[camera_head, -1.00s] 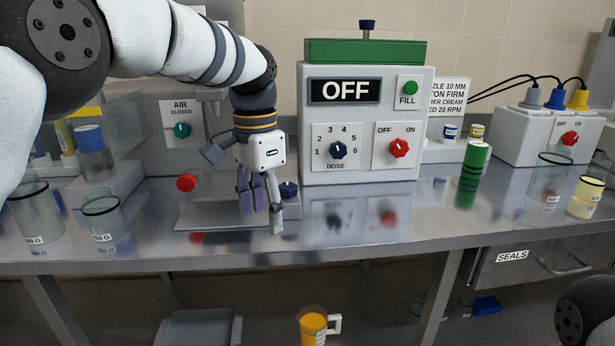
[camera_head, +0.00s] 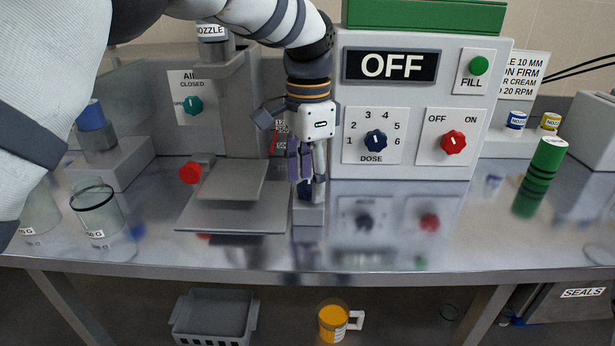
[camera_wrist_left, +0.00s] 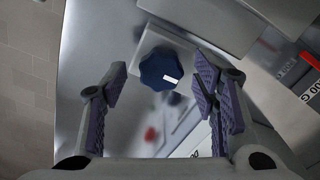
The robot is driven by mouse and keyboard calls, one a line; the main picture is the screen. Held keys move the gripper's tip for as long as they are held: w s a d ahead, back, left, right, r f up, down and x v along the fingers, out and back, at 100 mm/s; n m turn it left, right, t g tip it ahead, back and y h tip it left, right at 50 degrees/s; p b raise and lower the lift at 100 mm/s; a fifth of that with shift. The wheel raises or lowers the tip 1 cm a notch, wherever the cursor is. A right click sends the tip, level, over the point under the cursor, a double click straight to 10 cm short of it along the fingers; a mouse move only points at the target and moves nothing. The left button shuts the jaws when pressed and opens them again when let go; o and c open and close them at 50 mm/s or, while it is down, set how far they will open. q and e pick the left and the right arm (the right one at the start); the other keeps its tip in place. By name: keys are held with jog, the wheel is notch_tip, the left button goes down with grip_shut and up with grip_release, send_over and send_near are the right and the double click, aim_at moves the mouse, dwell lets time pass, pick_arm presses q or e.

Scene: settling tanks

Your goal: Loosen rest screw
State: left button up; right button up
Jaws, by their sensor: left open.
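The rest screw appears to be the dark blue lobed knob (camera_wrist_left: 160,68) with a white mark, on a small grey block (camera_head: 308,214). In the head view the knob (camera_head: 305,189) is mostly hidden behind my fingers. My left gripper (camera_head: 306,187) points down over it, beside the grey rest plate (camera_head: 230,181). In the left wrist view my left gripper (camera_wrist_left: 161,80) is open, with one purple-padded finger on each side of the knob. The knob lies between and apart from the fingertips in that picture; the height gap is unclear. My right gripper is not in view.
The dosing machine (camera_head: 420,180) reads OFF and stands close to the right of my gripper. A red knob (camera_head: 190,172) sits left of the rest plate. Glass beakers (camera_head: 98,215) stand farther left. A green striped cylinder (camera_head: 540,175) stands at right. The front bench is clear.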

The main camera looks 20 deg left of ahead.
pick_arm(q)
jog(key=shift+f, duration=0.25)
jog(key=c, duration=1.2)
jog(key=shift+o, duration=0.2)
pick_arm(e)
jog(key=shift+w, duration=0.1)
pick_arm(q)
jog(key=shift+n, duration=0.3)
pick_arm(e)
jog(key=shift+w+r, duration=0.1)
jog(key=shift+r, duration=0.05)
pick_arm(q)
jog(key=n, duration=0.3)
jog(key=shift+r+p, duration=0.1)
jog(key=shift+p, duration=0.25)
jog(key=n, duration=0.4)
jog(key=shift+n, duration=0.3)
jog(key=n, duration=0.4)
jog(key=shift+d+n, duration=0.1)
jog(key=shift+n, duration=0.2)
jog(key=n, duration=0.4)
jog(key=shift+n, duration=0.4)
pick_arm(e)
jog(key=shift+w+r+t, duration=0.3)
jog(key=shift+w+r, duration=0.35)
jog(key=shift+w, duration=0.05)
pick_arm(q)
jog(key=shift+n, duration=0.3)
